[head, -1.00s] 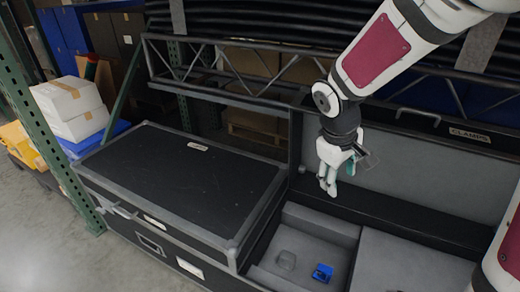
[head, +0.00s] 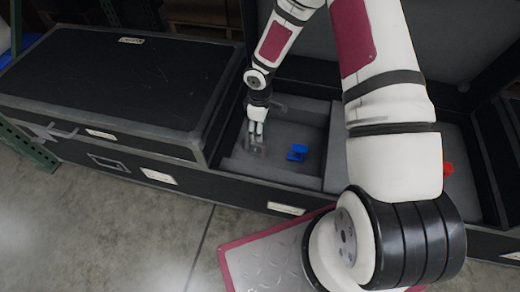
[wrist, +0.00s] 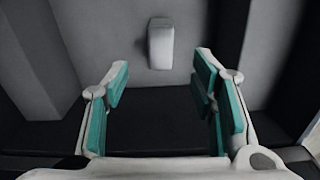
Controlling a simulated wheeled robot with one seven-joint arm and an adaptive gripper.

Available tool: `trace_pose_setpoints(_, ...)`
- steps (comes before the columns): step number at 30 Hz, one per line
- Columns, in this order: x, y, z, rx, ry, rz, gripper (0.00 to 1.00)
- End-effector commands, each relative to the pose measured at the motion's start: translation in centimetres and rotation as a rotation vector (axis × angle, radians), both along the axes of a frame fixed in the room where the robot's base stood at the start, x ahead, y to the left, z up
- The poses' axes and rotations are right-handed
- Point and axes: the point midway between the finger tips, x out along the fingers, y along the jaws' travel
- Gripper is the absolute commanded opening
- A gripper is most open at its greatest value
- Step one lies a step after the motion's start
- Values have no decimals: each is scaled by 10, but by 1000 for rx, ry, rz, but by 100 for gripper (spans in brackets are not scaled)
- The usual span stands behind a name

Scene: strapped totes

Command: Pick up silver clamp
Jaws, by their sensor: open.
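The silver clamp (head: 256,149) lies on the grey floor of the open case's left compartment, low in contrast against the foam. In the wrist view it is a small pale grey block (wrist: 160,45) ahead of the fingers and roughly centred between them. My gripper (head: 256,130) points down into this compartment, just above the clamp. In the wrist view my gripper (wrist: 160,85) is open with its teal pads apart and nothing between them. The head view does not show clearly how much height is left between fingertips and clamp.
A blue clamp (head: 298,152) lies to the right in the same compartment. A red object (head: 448,168) is in a compartment farther right, partly behind my arm. Compartment walls and the closed black case (head: 110,85) on the left bound the space.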

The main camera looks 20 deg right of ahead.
Motion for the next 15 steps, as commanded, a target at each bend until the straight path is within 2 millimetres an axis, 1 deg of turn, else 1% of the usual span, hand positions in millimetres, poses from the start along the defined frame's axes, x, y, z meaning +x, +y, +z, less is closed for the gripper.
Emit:
trace_pose_setpoints(1,0,0,-9,0,1,0,52)
trace_pose_setpoints(6,-1,0,-43,0,3,2,52)
trace_pose_setpoints(9,-1,0,-60,-2,3,0,52)
trace_pose_setpoints(12,0,0,-72,-2,1,-1,52)
trace_pose_setpoints(15,0,0,-77,-1,1,0,52)
